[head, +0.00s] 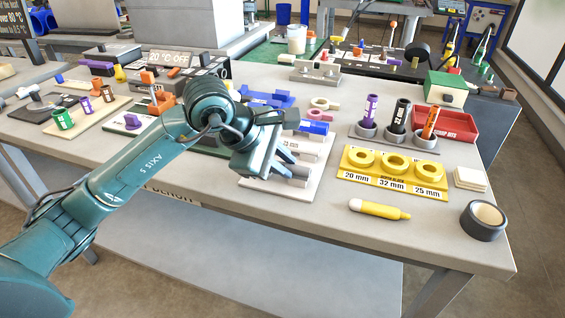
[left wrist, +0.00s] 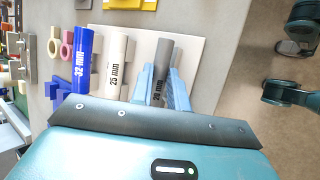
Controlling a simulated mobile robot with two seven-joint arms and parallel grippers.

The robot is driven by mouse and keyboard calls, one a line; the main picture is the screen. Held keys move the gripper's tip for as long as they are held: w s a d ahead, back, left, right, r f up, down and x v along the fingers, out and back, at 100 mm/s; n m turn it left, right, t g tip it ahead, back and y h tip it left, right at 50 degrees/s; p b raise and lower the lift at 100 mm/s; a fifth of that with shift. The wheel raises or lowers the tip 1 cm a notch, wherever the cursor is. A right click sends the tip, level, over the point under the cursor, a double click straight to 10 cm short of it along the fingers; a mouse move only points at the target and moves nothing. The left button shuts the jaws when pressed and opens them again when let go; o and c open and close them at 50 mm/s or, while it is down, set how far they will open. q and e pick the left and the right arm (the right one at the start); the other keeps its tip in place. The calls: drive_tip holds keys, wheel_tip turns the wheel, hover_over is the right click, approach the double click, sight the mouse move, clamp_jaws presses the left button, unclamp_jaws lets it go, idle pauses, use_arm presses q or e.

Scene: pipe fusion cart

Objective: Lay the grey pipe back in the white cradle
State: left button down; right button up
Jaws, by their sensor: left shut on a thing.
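My left gripper (head: 286,160) is over the front part of the white cradle (head: 312,184). In the left wrist view its two blue fingers (left wrist: 161,88) are closed on either side of the grey pipe (left wrist: 164,52), which is marked 20 mm. The grey pipe also shows in the head view (head: 297,171), partly hidden by the gripper. It lies roughly parallel to the white 25 mm pipe (left wrist: 116,58) and the blue 32 mm pipe (left wrist: 82,60), over the cradle's end of the row. I cannot tell whether it touches the cradle. My right gripper is not in view.
The yellow gauge block (head: 392,172), a yellow marker (head: 379,209) and a black tape roll (head: 483,220) lie to the right. The table's front strip is mostly clear.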

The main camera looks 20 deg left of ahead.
use_arm(q)
drive_tip(key=shift+s+f, duration=0.15)
drive_tip(key=shift+f, duration=0.45)
drive_tip(key=c, duration=1.3)
unclamp_jaws()
drive_tip(key=shift+a+r, duration=0.15)
drive_tip(key=shift+r, duration=0.25)
drive_tip(key=v, duration=1.3)
drive_tip(key=shift+r, duration=0.3)
drive_tip(key=shift+w, duration=0.2)
